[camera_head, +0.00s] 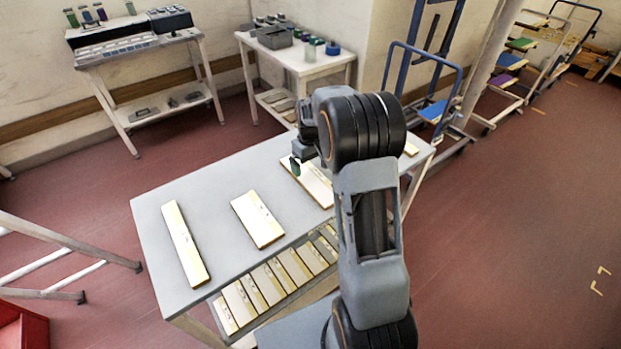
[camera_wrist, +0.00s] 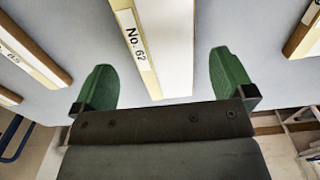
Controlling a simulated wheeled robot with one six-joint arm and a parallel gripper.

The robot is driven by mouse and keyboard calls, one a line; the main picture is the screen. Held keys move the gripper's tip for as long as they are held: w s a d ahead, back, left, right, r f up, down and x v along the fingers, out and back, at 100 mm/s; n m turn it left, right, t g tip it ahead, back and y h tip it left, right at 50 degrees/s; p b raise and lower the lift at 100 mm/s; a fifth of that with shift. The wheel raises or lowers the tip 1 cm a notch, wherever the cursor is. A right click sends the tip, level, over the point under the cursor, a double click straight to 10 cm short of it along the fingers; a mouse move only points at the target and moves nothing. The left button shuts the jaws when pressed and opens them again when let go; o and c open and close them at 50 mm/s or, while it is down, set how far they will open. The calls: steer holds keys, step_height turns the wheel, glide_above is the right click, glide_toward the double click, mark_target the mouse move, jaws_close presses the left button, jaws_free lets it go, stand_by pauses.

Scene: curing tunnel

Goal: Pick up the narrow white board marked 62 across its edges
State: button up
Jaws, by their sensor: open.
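The white board marked No. 62 (camera_wrist: 165,45) lies flat on the grey table, its label strip along one long edge. In the wrist view it runs between the two green fingertips of my open gripper (camera_wrist: 163,80), with a gap on each side. Its far end is cut off by the frame. In the head view my gripper (camera_head: 296,166) is over a board (camera_head: 318,188) on the table, which my arm partly hides. I cannot tell exactly how high the fingertips are above the table. Nothing is held.
Other labelled boards lie nearby: one to the left (camera_wrist: 30,50) and one to the right (camera_wrist: 305,38) in the wrist view. In the head view, two boards (camera_head: 257,218) (camera_head: 186,244) lie to the left. Several boards fill the lower shelf (camera_head: 275,282). A blue cart (camera_head: 425,62) stands behind.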

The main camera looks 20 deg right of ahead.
mark_target(310, 177)
steer(key=shift+f+p, duration=0.5)
steer(key=shift+f, duration=2.15)
steer(key=shift+c, duration=0.5)
steer(key=c, duration=0.7)
steer(key=shift+r, duration=0.1)
